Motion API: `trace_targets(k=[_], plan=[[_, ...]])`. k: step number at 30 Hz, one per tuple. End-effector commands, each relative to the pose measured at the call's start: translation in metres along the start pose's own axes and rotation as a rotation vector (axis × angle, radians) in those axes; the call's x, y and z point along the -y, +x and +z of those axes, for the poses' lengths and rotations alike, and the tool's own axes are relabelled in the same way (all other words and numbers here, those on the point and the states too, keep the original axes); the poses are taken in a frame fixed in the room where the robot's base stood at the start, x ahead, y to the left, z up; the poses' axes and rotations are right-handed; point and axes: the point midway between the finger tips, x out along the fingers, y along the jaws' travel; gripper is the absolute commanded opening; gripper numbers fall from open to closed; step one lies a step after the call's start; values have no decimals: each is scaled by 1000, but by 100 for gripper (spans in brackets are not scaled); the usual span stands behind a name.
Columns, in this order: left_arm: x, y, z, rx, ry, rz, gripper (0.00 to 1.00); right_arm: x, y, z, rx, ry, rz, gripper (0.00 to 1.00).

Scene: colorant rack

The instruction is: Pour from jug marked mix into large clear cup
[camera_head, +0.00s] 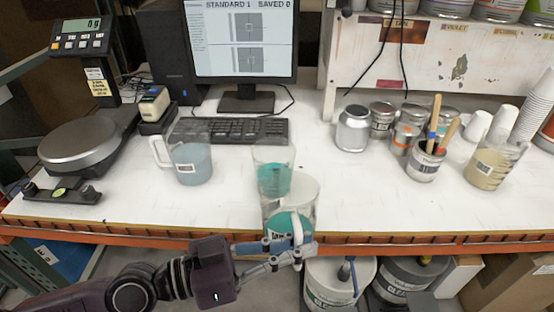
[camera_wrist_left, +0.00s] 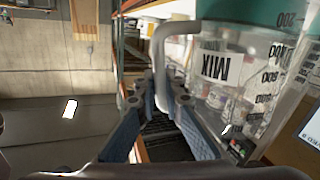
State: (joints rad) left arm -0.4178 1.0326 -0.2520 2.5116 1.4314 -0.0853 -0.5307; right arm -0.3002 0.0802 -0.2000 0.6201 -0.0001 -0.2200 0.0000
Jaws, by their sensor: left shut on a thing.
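The jug marked mix (camera_head: 307,208) is clear, with teal liquid low inside, at the front edge of the table. In the left wrist view the jug (camera_wrist_left: 235,65) fills the right side, its MIX label upside down and teal at the top. My left gripper (camera_head: 296,250) is shut on the jug's handle, which runs between its fingers in the wrist view. The large clear cup (camera_head: 274,153) stands just behind the jug, with teal in its lower part. The jug overlaps the cup's base, so I cannot tell whether they touch. My right gripper is not in view.
A clear jug with pale blue liquid (camera_head: 192,164) stands left of the cup. A scale (camera_head: 82,145), a keyboard (camera_head: 228,131) and a monitor (camera_head: 240,40) are further back. Cans, a brush pot (camera_head: 424,164) and a beige-filled cup (camera_head: 487,168) stand right. White tabletop (camera_head: 365,190) is clear between.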

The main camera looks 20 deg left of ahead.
Motion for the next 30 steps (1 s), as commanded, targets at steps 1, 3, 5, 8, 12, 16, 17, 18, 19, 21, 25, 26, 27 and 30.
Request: trace_targets(k=[1, 3, 5, 8, 12, 16, 17, 18, 19, 21, 25, 26, 27, 30], plan=[[-1, 0, 8, -4, 27, 2, 0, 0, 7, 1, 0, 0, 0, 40], [-2, 0, 11, -12, 63, 3, 0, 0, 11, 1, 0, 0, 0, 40], [-3, 0, 15, -18, 89, 2, 0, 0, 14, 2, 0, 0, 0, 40], [-3, 0, 20, -26, 127, 0, 0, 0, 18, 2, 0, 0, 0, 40], [-5, -1, 25, -34, 166, 0, 0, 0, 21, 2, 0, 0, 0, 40], [-6, -1, 25, -39, 185, -1, 0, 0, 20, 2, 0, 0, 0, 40], [-6, -1, 24, -40, 187, -1, 0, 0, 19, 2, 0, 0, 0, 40], [-7, -1, 22, -40, 190, 0, 0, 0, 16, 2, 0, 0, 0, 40], [-7, -1, 19, -41, 191, 0, 0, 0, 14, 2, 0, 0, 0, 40], [-9, -1, 12, -41, 191, 0, 0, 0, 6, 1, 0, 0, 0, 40], [-11, -2, -3, -40, 190, 0, 0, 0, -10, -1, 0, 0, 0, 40], [-12, -2, -6, -40, 190, 0, 0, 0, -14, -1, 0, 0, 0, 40], [-13, -2, -10, -40, 189, 0, 0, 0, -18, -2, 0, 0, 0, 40], [-15, -2, -20, -40, 190, 0, 0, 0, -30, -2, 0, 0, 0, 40]])
